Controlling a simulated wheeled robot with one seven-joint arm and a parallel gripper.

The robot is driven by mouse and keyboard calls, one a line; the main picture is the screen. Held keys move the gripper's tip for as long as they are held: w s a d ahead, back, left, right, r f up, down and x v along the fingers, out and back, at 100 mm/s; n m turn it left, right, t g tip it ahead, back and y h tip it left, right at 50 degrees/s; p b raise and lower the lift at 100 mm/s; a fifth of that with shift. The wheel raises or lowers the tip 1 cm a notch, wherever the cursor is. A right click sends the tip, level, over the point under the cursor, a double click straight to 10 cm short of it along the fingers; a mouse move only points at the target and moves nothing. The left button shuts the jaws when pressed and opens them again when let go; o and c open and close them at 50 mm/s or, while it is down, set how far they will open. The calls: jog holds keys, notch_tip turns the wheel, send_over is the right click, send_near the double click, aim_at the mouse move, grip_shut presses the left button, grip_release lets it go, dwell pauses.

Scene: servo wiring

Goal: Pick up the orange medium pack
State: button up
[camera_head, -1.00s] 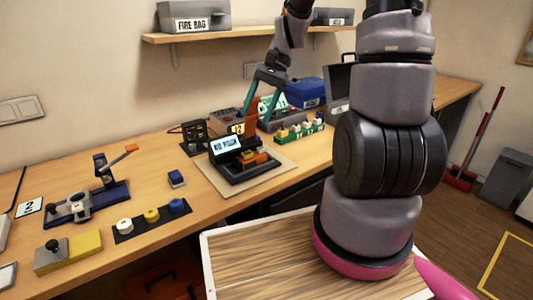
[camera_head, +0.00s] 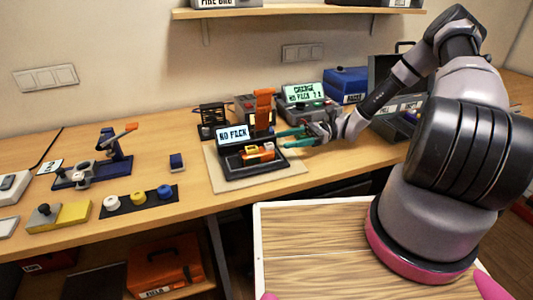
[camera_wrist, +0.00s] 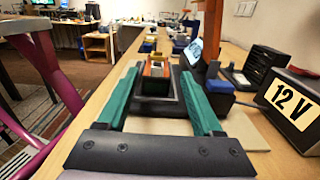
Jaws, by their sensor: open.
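An orange pack with a yellow part (camera_head: 265,152) sits in the black tester (camera_head: 238,163), whose screen reads "NO PACK". It also shows in the wrist view (camera_wrist: 155,70), low in the black tester, between the lines of my two teal fingers. My gripper (camera_head: 283,140) is level, open and empty, just right of the tester, with its fingers pointing left toward the pack. In the wrist view my gripper (camera_wrist: 160,78) has one finger on each side of the pack. I cannot tell whether the fingertips have reached it.
An upright orange lever (camera_head: 263,108) rises behind the tester. A charger (camera_head: 303,95) reading "NO PACK" and a blue box (camera_head: 346,85) stand behind my gripper. A "12 V" box (camera_wrist: 292,103) is at right in the wrist view. Several coloured pieces on a black strip (camera_head: 139,201) lie left.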

aim_at(266, 145)
jog(key=x, duration=1)
jog(key=shift+s+a+f, duration=0.2)
jog(key=shift+a, duration=0.05)
grip_shut()
dwell(1.1)
